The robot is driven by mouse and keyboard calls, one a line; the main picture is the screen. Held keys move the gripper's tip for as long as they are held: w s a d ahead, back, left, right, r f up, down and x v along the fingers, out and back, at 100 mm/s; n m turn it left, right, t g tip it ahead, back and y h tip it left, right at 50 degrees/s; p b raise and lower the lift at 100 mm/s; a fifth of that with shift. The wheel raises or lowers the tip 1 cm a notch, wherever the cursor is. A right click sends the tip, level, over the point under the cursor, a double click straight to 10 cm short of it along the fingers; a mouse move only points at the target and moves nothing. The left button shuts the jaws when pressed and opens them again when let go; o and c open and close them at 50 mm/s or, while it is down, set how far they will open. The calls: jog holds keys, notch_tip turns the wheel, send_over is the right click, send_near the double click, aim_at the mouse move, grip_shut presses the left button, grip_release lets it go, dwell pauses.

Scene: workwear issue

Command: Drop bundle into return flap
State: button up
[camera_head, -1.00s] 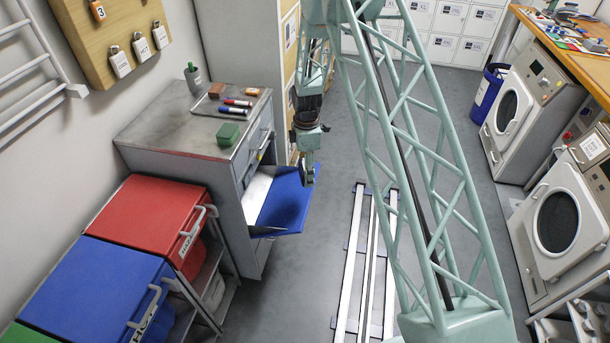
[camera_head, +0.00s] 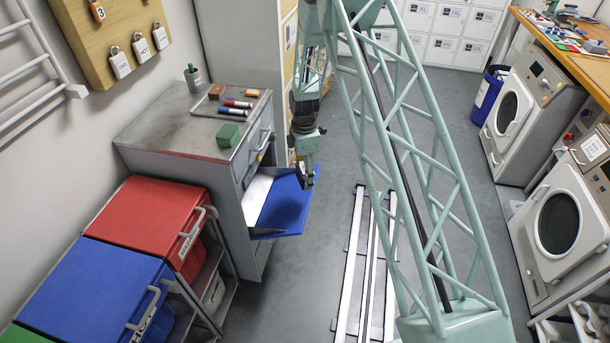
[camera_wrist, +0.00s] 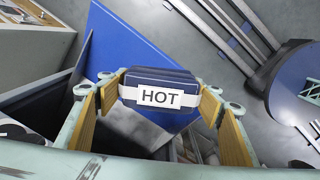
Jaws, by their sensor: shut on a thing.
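A dark blue folded bundle (camera_wrist: 160,77) with a white band reading HOT shows in the wrist view. My gripper (camera_wrist: 162,97) is shut on it, with yellow-padded fingers on its left and right sides. In the head view my gripper (camera_head: 306,176) hangs by the outer right edge of the open blue flap (camera_head: 287,207); the bundle cannot be made out clearly there. The flap leans out from the side of a grey cabinet (camera_head: 243,200), with a pale inner surface behind it. In the wrist view the flap (camera_wrist: 120,45) lies beyond and below the bundle.
Markers, a green block (camera_head: 228,135) and a cup lie on the cabinet top. Red (camera_head: 150,220) and blue (camera_head: 110,290) lidded bins stand in front of the cabinet. Floor rails (camera_head: 365,265) run to the right. Washing machines (camera_head: 560,220) line the right side.

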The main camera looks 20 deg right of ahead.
jog(key=shift+w+a+f+b, duration=0.45)
jog(key=shift+a+f, duration=0.35)
jog(key=shift+f, duration=0.45)
jog(key=shift+w+a+f+b, duration=0.45)
jog(key=shift+a+f, duration=0.4)
jog(key=shift+f, duration=0.4)
jog(key=shift+w+a+f+b, duration=0.3)
jog(key=shift+w+a+f, duration=0.2)
jog(key=shift+a+f, duration=0.55)
jog(key=shift+d+f, duration=0.25)
jog(key=o, duration=1)
jog(key=shift+r, duration=0.15)
notch_tip(320, 180, up, 12)
